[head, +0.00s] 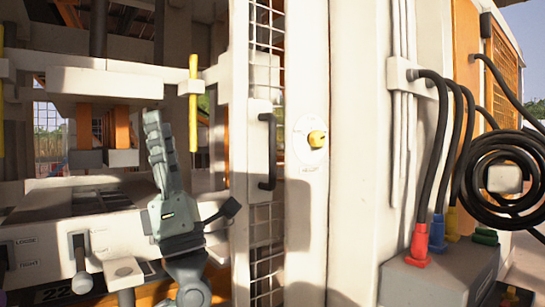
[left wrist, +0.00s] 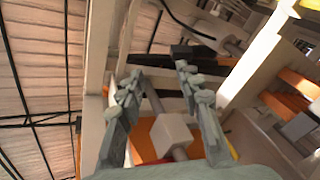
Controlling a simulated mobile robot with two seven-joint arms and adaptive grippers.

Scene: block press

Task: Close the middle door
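The door is a narrow white-framed panel with wire mesh (head: 265,75), standing just right of the press opening in the head view. A black vertical bar handle (head: 268,150) is fixed to it. Press parts show in the opening to its left. My left gripper (head: 154,122) points upward in front of the opening, left of the handle and apart from it. In the left wrist view its two fingers (left wrist: 157,75) are spread with nothing held between them. My right gripper is not in view.
A white post with a yellow knob (head: 317,139) stands right of the door. A grey box (head: 440,275) with coloured plugs and black cables is at the right. A panel with levers (head: 80,262) is at lower left. A yellow rod (head: 193,100) hangs behind my gripper.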

